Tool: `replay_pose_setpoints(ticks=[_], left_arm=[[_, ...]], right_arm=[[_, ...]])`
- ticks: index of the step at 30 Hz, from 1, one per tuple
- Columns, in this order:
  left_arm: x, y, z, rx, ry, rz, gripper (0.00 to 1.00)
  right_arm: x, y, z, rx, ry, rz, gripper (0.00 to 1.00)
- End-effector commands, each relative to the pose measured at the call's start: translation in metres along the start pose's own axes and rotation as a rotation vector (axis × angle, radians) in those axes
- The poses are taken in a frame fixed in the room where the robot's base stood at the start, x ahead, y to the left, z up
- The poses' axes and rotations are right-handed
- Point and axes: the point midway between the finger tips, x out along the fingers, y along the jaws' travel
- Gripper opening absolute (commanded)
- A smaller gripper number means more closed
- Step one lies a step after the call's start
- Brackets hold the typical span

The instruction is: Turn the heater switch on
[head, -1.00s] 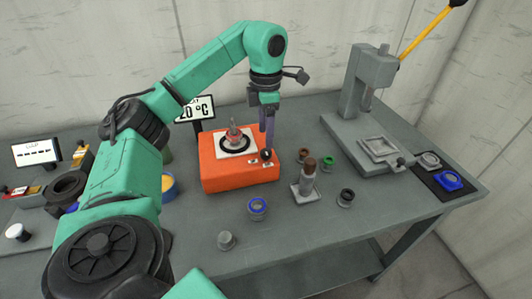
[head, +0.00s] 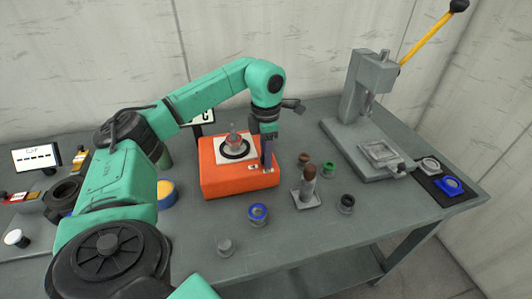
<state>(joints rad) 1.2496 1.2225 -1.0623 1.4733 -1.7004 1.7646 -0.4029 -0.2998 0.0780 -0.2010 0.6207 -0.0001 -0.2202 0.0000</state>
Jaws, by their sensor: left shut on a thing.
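The heater is an orange box (head: 225,184) on the table in the head view, with a pale plate and dark ring on top. A small metal part (head: 234,139) stands on the ring. The heater's controls are at the front right of its top. My left gripper (head: 267,168) points down there, its fingers shut on the heater switch, which they mostly hide; its on or off position cannot be told. My right gripper is not in view.
A screw jack with a brown top (head: 309,173) stands right of the heater. Rings (head: 258,212) and small parts lie around it. A grey press (head: 366,110) with a yellow lever is at the back right. A sign (head: 203,116) behind the heater is partly hidden by my arm.

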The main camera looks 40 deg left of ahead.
Motion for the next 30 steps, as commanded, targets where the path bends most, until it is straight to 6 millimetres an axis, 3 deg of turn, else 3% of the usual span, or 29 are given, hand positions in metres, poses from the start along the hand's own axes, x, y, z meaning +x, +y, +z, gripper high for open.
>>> replay_pose_setpoints(ticks=[11,30], left_arm=[[-0.003,0.001,0.001,0.148,-0.003,0.002,0.00],[-0.004,0.001,0.001,0.729,-0.005,0.005,0.00]], right_arm=[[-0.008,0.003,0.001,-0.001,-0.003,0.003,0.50],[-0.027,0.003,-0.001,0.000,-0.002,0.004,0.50]])
